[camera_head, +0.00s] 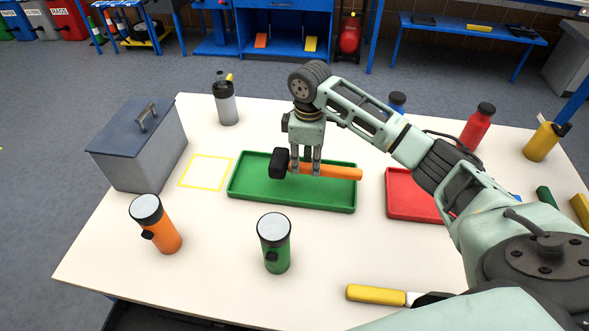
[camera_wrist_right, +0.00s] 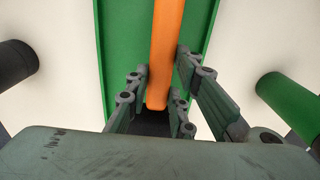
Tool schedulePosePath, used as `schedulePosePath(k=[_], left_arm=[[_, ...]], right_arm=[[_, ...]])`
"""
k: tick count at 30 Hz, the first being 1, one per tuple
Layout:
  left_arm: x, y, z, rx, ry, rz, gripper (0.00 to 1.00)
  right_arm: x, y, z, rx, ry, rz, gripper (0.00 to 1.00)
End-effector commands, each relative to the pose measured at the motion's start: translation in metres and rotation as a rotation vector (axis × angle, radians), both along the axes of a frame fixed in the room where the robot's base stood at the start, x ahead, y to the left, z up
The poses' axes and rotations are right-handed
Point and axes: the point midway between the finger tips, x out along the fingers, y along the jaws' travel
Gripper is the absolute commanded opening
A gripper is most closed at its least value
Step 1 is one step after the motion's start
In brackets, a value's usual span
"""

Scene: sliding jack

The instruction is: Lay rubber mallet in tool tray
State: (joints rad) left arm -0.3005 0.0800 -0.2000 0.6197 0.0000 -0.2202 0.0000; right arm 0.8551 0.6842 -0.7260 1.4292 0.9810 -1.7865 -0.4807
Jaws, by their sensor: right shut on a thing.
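The rubber mallet has an orange handle (camera_head: 340,172) and a black head (camera_head: 279,164). My right gripper (camera_head: 305,172) is shut on the mallet's handle close to the head, and the mallet lies roughly level. It is over the green tool tray (camera_head: 290,202), its handle end reaching the tray's right edge. I cannot tell whether the mallet touches the tray floor. In the right wrist view the orange handle (camera_wrist_right: 167,45) runs between the fingers (camera_wrist_right: 160,105) above the green tray (camera_wrist_right: 122,45). My left gripper is not in view.
A grey toolbox (camera_head: 137,145) and a yellow outlined square (camera_head: 206,171) are left of the tray. Orange (camera_head: 157,225) and green (camera_head: 275,243) flashlights stand in front. A red tray (camera_head: 412,198) is to the right, and a yellow-handled tool (camera_head: 375,295) lies near the front.

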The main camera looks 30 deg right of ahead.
Motion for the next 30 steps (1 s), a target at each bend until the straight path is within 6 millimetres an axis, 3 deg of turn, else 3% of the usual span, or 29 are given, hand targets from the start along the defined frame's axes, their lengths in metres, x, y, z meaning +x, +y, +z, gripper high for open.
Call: schedulePosePath(k=[3,9,19,30], left_arm=[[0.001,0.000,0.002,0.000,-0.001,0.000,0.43],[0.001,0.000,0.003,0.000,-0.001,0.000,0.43],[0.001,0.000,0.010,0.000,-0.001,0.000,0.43],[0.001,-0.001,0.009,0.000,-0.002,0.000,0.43]], right_arm=[[0.018,0.011,-0.010,0.001,-0.002,-0.002,0.00],[0.031,0.018,-0.020,-0.001,-0.003,-0.001,0.00],[0.031,0.018,-0.058,-0.002,-0.002,-0.001,0.00],[0.031,0.018,-0.063,-0.001,-0.003,-0.001,0.00]])
